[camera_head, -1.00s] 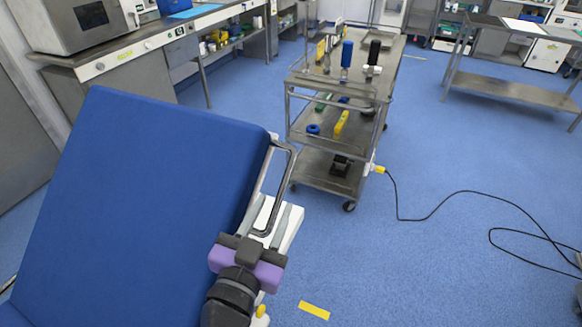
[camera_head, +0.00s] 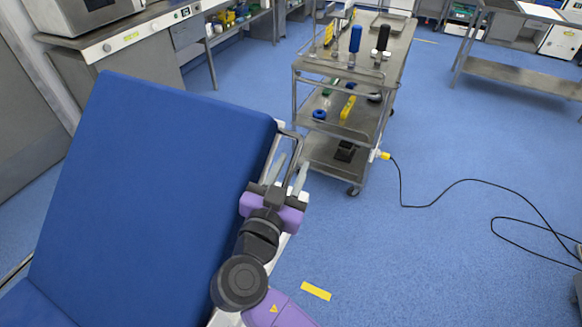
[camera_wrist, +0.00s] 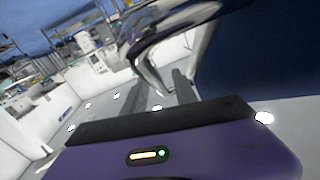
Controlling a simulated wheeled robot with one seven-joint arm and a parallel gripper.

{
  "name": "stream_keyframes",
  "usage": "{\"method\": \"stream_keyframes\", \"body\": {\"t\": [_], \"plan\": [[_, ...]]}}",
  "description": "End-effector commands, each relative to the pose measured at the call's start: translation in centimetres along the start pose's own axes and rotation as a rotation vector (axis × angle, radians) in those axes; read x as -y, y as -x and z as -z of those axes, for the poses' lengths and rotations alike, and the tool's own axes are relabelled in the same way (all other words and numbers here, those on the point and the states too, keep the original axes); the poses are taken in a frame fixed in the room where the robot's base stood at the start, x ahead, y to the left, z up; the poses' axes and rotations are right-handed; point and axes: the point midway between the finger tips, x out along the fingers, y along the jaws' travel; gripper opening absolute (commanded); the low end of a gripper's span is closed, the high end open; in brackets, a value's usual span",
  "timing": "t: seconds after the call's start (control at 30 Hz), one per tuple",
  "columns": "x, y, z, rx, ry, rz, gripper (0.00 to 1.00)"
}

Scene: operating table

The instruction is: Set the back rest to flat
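The blue back rest (camera_head: 150,180) stands raised and tilted on the left in the head view. A grey metal rail (camera_head: 295,136) runs along its right edge, and it shows as a shiny loop in the wrist view (camera_wrist: 150,72). My gripper (camera_head: 292,168) is at the upper part of that edge, beside the rail. Its two fingers are apart, and they also show apart in the wrist view (camera_wrist: 160,90). The rail's loop lies close to the fingertips; I cannot tell whether it is between them. The rail's lower part is hidden behind my gripper and wrist.
A steel trolley (camera_head: 345,130) with tools stands beyond the back rest. A counter (camera_head: 130,40) runs along the back left. A black cable (camera_head: 440,195) lies on the blue floor to the right, which is otherwise mostly clear near a yellow floor mark (camera_head: 316,291).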

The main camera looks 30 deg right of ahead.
Motion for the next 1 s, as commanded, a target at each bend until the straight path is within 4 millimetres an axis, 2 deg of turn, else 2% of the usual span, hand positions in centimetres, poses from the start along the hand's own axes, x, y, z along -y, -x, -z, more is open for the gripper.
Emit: {"method": "stream_keyframes", "body": {"t": [0.03,0.13,0.17,1.0], "plan": [[0.00,0.01,0.00,0.000,0.000,0.000,0.22],[0.00,0.01,0.00,0.000,0.000,0.000,0.03],[0.00,0.02,0.00,0.000,0.000,0.000,0.00],[-0.01,0.05,-0.02,0.000,0.001,0.000,0.00]]}}
